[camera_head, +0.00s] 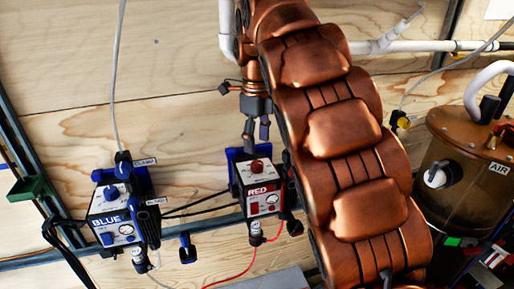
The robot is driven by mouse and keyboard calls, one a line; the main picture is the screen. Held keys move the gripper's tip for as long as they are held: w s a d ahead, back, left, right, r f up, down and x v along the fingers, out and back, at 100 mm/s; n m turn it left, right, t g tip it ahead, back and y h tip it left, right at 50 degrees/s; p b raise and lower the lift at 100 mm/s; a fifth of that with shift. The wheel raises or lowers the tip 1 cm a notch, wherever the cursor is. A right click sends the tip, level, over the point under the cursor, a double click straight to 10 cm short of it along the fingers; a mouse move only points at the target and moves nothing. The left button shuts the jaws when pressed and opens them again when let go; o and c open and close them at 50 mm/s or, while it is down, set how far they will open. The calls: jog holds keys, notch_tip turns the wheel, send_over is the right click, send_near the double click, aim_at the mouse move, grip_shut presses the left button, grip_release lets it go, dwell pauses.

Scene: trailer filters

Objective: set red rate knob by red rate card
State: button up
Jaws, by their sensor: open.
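The red unit (258,190) is a small box with a "RED" label, mounted on the plywood wall right of the blue unit. A red knob (257,166) stands on its top. My gripper (257,137) hangs just above this knob, with its dark fingers pointing down and apart. It looks empty, and I cannot tell whether a finger touches the knob. My copper arm covers the area right of the red unit. I cannot make out a red rate card or any setting on the knob.
The blue unit (118,212), with blue knobs and a "BLUE" label, is to the left. A brown tank (462,170) labelled "AIR" stands at right. Dark cables run between the units, and a red wire (236,274) hangs below. White pipe crosses the upper right. Bare plywood lies left of my gripper.

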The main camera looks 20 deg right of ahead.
jog(key=shift+r, duration=0.5)
jog(key=shift+s, duration=0.15)
jog(key=shift+s+n, duration=0.25)
jog(key=shift+n, duration=0.05)
jog(key=s+f+n, duration=0.5)
jog(key=s+n, duration=0.4)
jog(key=s, duration=0.2)
jog(key=s+f+n+g, duration=0.1)
jog(key=s+f+n, duration=0.5)
jog(key=s+n, duration=0.3)
jog(key=s+f+n, duration=0.6)
jog(key=s+n, duration=0.3)
jog(key=s, duration=0.5)
jog(key=shift+f+g, duration=0.15)
jog(key=shift+g, duration=0.25)
jog(key=shift+s, duration=0.1)
jog(key=shift+c, duration=0.4)
